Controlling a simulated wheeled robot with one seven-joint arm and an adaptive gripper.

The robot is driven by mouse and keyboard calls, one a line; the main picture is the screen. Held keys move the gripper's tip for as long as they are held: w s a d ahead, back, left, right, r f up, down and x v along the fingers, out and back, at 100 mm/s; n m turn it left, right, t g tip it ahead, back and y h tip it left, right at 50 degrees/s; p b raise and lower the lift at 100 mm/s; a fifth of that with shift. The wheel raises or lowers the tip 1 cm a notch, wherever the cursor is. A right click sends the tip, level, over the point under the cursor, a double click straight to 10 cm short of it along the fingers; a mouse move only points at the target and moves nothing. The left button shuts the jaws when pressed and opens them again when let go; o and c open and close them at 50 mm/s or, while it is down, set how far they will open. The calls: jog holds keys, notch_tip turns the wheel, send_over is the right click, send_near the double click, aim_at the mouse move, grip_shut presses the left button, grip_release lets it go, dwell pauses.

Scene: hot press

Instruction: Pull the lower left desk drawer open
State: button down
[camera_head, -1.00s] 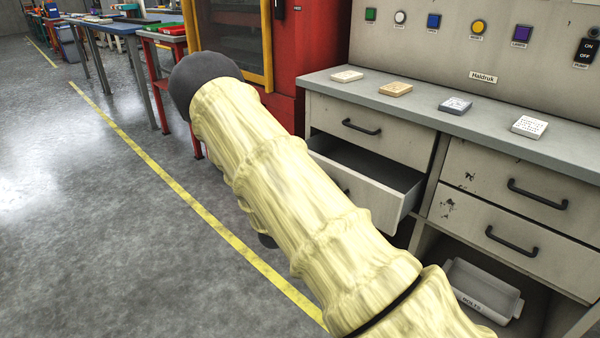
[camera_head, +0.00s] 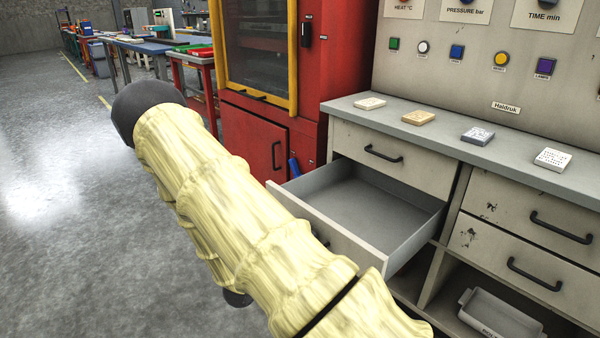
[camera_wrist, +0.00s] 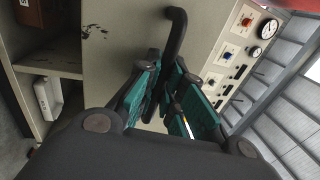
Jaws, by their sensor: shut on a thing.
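The lower left drawer (camera_head: 358,208) of the grey desk is pulled well out, and its empty inside shows in the head view. Its front (camera_head: 345,232) is partly hidden by my arm. My gripper (camera_wrist: 172,92) shows in the wrist view, with its teal finger pads on either side of the dark drawer handle (camera_wrist: 177,30), shut on it. The gripper itself is hidden behind my arm in the head view. The upper left drawer (camera_head: 392,155) above is shut.
The right-hand drawers (camera_head: 525,215) are shut, with a light bin (camera_head: 500,318) on the shelf below. Several small blocks lie on the desk top (camera_head: 445,128). A red machine (camera_head: 258,140) stands behind the drawer. The floor (camera_head: 70,220) to the left is open.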

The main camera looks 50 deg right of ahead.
jog(key=c, duration=1.5)
grip_release()
jog(key=shift+w, duration=0.1)
jog(key=v, duration=1.2)
jog(key=shift+f, duration=0.1)
